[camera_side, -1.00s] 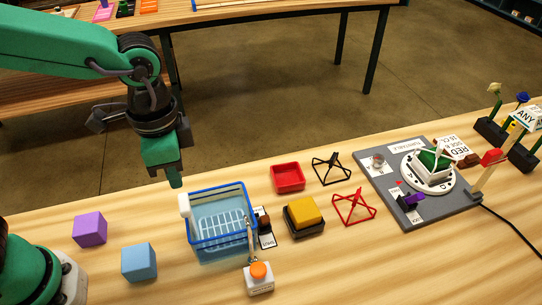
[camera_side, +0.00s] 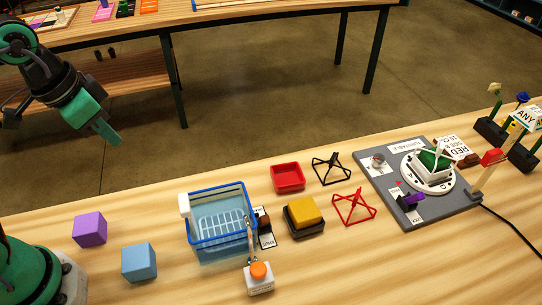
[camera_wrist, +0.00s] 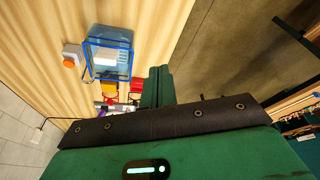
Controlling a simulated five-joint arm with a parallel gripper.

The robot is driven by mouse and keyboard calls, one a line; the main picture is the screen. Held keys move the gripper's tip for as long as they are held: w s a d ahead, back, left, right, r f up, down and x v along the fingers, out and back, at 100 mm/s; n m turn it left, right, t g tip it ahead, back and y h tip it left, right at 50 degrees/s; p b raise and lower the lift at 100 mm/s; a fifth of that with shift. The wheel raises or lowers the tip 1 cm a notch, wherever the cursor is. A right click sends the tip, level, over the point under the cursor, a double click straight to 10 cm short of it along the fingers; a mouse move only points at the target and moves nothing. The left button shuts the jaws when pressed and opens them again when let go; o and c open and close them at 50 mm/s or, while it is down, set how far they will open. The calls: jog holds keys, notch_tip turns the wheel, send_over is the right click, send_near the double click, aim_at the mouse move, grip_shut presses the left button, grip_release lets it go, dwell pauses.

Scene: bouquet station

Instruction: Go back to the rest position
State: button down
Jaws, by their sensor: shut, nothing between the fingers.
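My gripper (camera_side: 112,136) is at the upper left of the side view, raised and tilted over the floor beyond the table's far edge. Its green fingers are shut with nothing held. In the wrist view, the closed fingers (camera_wrist: 158,88) point away past the table's edge. My green base shows at the lower left of the side view. No object touches the gripper.
The wooden table (camera_side: 330,270) holds a purple cube (camera_side: 90,229), a blue cube (camera_side: 139,262), a blue basket (camera_side: 220,243), an orange-topped button (camera_side: 259,272), a red tray (camera_side: 288,177), a yellow block (camera_side: 304,212), wire stands (camera_side: 354,207) and a grey turntable board (camera_side: 440,212). Flowers stand far right.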

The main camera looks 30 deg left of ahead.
jog(key=s+a+n+t, duration=0.2)
jog(key=s+a+n, duration=0.1)
jog(key=a, duration=0.3)
jog(key=shift+r+y, duration=0.35)
jog(key=shift+y, duration=0.05)
dwell(2.4)
